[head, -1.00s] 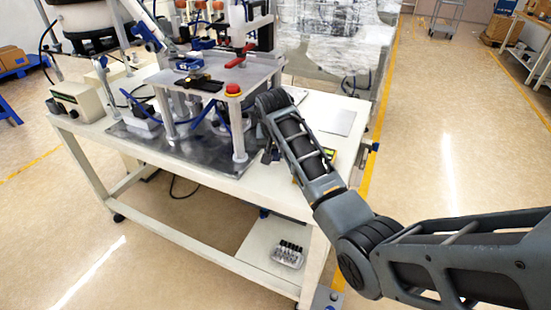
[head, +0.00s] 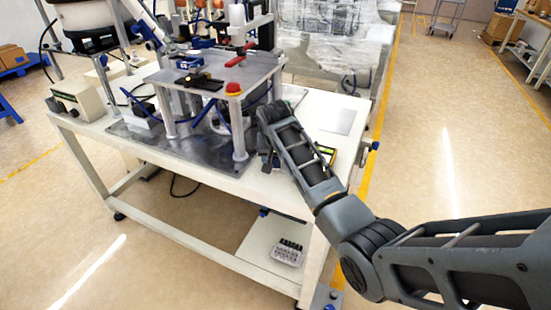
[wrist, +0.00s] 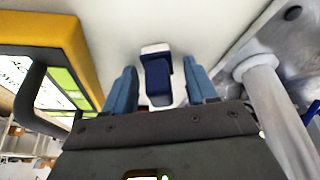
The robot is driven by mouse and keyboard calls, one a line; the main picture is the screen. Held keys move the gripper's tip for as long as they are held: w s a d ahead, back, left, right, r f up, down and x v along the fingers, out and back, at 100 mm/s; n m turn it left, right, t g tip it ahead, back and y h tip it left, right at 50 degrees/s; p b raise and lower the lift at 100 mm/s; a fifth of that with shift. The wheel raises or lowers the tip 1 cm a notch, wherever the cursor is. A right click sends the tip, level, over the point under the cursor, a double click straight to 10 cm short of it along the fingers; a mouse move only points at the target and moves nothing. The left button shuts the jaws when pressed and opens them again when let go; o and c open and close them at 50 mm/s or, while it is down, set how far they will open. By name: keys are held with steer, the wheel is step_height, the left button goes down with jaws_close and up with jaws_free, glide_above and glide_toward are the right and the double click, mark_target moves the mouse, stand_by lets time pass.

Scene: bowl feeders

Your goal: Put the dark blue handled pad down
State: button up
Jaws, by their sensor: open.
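The dark blue handled pad (wrist: 157,80) shows in the wrist view, between my gripper's fingers, over the white table top (wrist: 150,22). It has a dark blue raised handle and a pale edge at its far end. My gripper (wrist: 158,68) has its two blue fingers spread, one on each side of the pad, with gaps visible. The pad appears to rest on the table, but its underside is hidden. In the head view my gripper (head: 268,160) is low over the table's right part, beside the metal fixture, and the pad cannot be made out there.
A yellow-framed device (wrist: 85,45) lies left of my gripper in the wrist view. A metal post (wrist: 275,105) of the fixture stands close on the right. In the head view, a grey plate (head: 338,121) lies on the table behind my arm. The fixture's raised plate (head: 215,75) has a red button (head: 233,87).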

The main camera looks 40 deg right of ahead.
steer(key=shift+r, duration=0.1)
steer(key=v, duration=1.2)
stand_by(0.4)
